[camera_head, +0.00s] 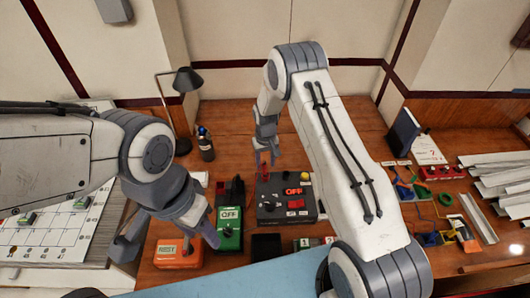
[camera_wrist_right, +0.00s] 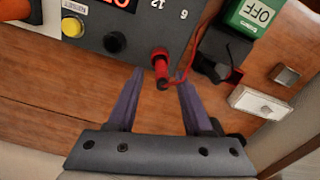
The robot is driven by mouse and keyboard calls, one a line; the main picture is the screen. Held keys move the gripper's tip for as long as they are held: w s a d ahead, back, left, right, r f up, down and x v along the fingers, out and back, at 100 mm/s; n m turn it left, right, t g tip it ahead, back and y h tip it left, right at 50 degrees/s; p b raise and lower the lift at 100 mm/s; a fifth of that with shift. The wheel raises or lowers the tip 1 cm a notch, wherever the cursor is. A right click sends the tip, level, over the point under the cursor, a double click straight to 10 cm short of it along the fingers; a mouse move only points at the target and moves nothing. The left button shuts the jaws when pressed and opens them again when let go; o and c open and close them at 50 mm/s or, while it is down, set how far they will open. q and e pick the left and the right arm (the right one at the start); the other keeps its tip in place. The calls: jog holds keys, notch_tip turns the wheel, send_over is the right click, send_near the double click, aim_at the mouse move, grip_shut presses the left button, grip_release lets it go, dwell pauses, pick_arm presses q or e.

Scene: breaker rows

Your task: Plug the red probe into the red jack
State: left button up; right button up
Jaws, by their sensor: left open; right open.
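The red probe (camera_wrist_right: 160,62) is a red cylinder with a thin red cable, standing at the edge of a dark meter box (camera_wrist_right: 195,15) in the right wrist view. A black jack (camera_wrist_right: 115,42) is beside it. The red jack is not clearly distinguishable; I cannot tell whether the probe sits in it. My right gripper (camera_wrist_right: 161,78) is open, its fingertips on either side of the probe's near end, with no visible grip. In the head view, my right gripper (camera_head: 267,158) is at the box's far left corner. My left gripper (camera_head: 167,246) is open near the orange reset box.
A green OFF box (camera_head: 229,228) stands left of the dark meter box (camera_head: 285,198), an orange box (camera_head: 177,252) further left. A bottle (camera_head: 205,145) and desk lamp (camera_head: 183,85) stand behind. Coloured parts and metal strips (camera_head: 497,175) lie at the right.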

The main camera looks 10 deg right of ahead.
notch_tip(320, 180, up, 8)
jog(key=b, duration=0.2)
jog(key=shift+r+b, duration=0.25)
jog(key=shift+b, duration=0.1)
jog(key=s+a+r+n, duration=0.2)
jog(key=s+a+r, duration=0.45)
jog(key=s, duration=0.25)
jog(key=s+a+r+n, duration=0.2)
jog(key=s+a+r, duration=0.4)
jog(key=s+r, duration=0.3)
jog(key=s+d+r+n+y, duration=0.1)
jog(key=s+n, duration=0.1)
jog(key=s, duration=1.4)
jog(key=shift+s+d, duration=0.15)
jog(key=shift+d, duration=0.15)
